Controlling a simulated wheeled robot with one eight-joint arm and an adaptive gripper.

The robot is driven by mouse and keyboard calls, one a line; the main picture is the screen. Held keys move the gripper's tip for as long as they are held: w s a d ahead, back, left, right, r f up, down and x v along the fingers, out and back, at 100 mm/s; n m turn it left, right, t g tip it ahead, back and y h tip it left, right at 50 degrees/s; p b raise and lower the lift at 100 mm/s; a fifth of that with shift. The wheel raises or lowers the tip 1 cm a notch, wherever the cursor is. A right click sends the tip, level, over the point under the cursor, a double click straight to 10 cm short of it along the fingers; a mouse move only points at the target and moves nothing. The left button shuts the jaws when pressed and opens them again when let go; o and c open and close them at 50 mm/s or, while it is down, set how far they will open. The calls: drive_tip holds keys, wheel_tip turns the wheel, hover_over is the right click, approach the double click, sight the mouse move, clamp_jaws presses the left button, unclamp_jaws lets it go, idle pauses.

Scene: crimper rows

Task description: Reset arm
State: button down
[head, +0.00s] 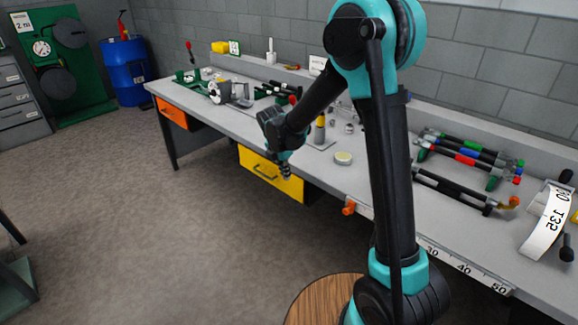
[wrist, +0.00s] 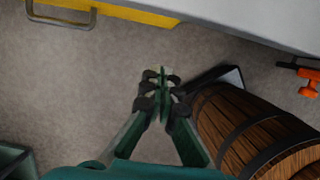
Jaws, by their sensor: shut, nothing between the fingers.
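My gripper (wrist: 160,88) is shut and empty, with its fingertips together over bare floor in the wrist view. In the head view my gripper (head: 286,174) hangs pointing down in front of the workbench (head: 228,113), near the yellow drawer (head: 268,176). It is apart from the bench and touches nothing that I can see. My arm rises on the right side of the head view and hides part of the bench top behind it.
A wooden barrel (wrist: 252,130) stands on the floor close to the right of my gripper; its top (head: 322,298) shows in the head view. Crimping tools with coloured handles (head: 470,152) lie on the bench's right part. A blue drum (head: 126,72) stands at the back left. The middle floor is clear.

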drive_tip(key=s+d+r+m+y, duration=0.1)
drive_tip(key=s+d+r+m, duration=0.1)
drive_tip(key=s+d+m, duration=0.45)
drive_tip(key=s+d+r+m, duration=0.2)
drive_tip(key=s+d+m, duration=0.2)
drive_tip(key=d+m, duration=0.4)
drive_tip(key=s+d+f+m+t, duration=0.2)
drive_tip(key=s+d+f+m, duration=0.1)
drive_tip(key=s+d+m, duration=0.6)
drive_tip(key=s+m, duration=0.4)
drive_tip(key=shift+s+y, duration=0.4)
